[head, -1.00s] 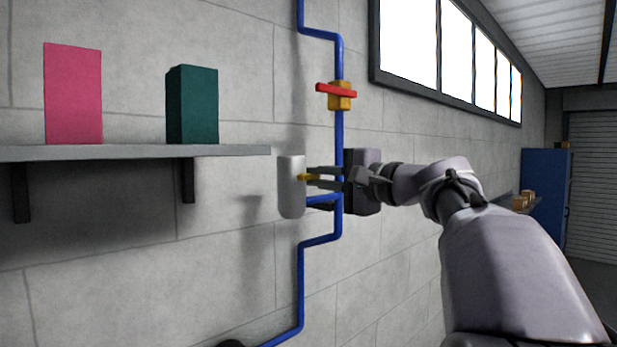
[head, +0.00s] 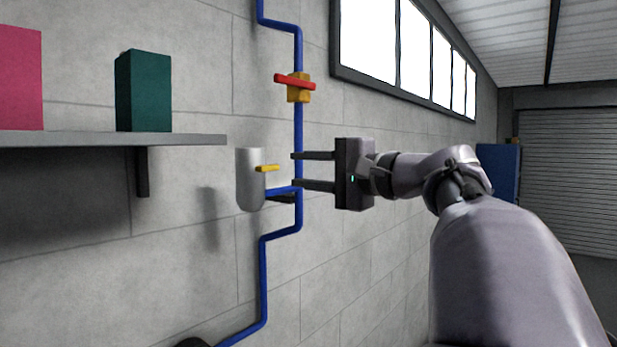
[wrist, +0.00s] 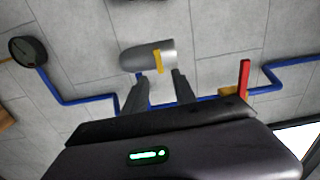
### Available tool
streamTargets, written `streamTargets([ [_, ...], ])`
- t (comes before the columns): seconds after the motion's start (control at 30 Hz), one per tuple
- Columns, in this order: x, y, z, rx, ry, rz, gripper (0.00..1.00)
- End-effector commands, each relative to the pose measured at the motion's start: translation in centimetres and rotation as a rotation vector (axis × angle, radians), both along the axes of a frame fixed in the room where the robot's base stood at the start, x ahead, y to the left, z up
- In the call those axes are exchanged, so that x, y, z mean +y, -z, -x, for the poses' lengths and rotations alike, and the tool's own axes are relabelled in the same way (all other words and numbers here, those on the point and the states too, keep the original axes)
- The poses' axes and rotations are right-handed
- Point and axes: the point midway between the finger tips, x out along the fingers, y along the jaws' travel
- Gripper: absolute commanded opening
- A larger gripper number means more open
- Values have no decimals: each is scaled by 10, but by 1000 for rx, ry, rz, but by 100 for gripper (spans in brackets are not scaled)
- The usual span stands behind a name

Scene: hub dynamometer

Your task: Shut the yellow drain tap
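The yellow drain tap (head: 267,168) is a small lever on the side of a grey rounded canister (head: 249,185) mounted on the blue pipe. In the head view the lever lies about level, pointing right. In the wrist view the yellow tap (wrist: 158,61) crosses the canister (wrist: 140,55) just beyond the fingers. My gripper (head: 295,170) is open and empty, its fingers one above the other, to the right of the tap and apart from it. The gripper also shows in the wrist view (wrist: 157,78).
A red handle (head: 294,82) on a yellow valve body sits higher on the blue pipe (head: 298,130). A shelf (head: 100,139) at left carries a pink box (head: 20,80) and a green box (head: 146,92). A round dark gauge (wrist: 27,51) shows in the wrist view.

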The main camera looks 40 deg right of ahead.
Motion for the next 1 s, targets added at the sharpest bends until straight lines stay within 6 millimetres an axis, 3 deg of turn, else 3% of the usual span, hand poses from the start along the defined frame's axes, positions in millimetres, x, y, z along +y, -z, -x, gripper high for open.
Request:
streamTargets([
  [0.2,-10,1,59,0,7,1,33],
  [0.4,-14,1,95,1,3,1,33],
  [0.6,-15,0,106,1,1,0,33],
  [1.0,-13,3,103,7,-3,1,33],
])
